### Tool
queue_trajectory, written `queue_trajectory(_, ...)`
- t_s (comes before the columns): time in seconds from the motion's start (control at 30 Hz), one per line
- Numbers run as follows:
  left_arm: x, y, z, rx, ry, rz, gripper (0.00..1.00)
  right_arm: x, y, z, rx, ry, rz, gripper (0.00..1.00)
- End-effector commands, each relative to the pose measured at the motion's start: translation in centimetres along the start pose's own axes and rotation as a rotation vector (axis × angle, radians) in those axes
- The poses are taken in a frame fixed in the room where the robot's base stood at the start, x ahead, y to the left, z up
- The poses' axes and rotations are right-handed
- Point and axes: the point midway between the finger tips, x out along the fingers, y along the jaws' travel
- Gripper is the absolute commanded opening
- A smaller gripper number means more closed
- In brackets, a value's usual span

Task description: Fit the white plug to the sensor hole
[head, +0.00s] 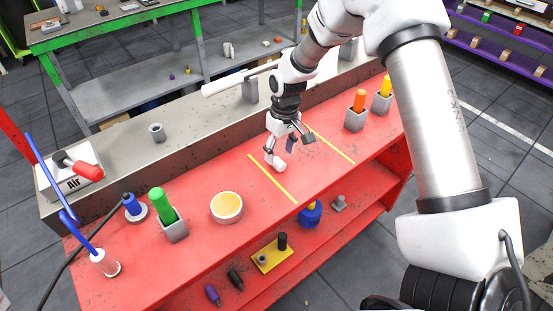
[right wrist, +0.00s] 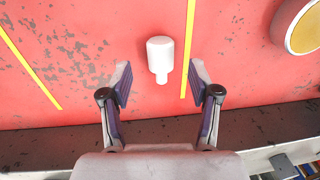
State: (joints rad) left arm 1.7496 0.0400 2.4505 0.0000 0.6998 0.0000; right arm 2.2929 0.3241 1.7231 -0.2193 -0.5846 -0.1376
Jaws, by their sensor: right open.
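The white plug (head: 275,161) is a small white cylinder with a narrower stub, on the red bench top between two yellow strips. It also shows in the right wrist view (right wrist: 160,55), its narrow end toward my gripper. My right gripper (head: 288,148) is open and empty over the bench, close to the plug. In the right wrist view its fingers (right wrist: 160,80) stand apart on either side of the plug's narrow end, with gaps on both sides. I cannot make out the sensor hole. My left gripper is not in view.
A round white dish with a yellow top (head: 226,208) stands left of the plug. Grey holders carry a green (head: 161,204), an orange (head: 360,100) and a yellow cylinder (head: 386,86). A grey raised ledge (head: 200,122) runs behind the bench. Bench top around the plug is clear.

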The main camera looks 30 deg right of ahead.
Motion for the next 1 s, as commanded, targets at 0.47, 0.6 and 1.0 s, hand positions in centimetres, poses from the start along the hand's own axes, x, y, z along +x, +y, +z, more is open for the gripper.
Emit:
queue_trajectory(0.47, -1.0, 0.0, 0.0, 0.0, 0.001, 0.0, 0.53, 3.4, -0.1, 0.1, 0.001, -0.001, 0.0, 0.4)
queue_trajectory(0.6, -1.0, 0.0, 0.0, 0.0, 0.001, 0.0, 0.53, 3.4, -0.1, 0.1, 0.001, -0.001, 0.0, 0.08)
queue_trajectory(1.0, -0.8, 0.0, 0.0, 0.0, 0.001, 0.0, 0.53, 3.1, -0.1, 0.1, 0.001, 0.0, 0.0, 0.07)
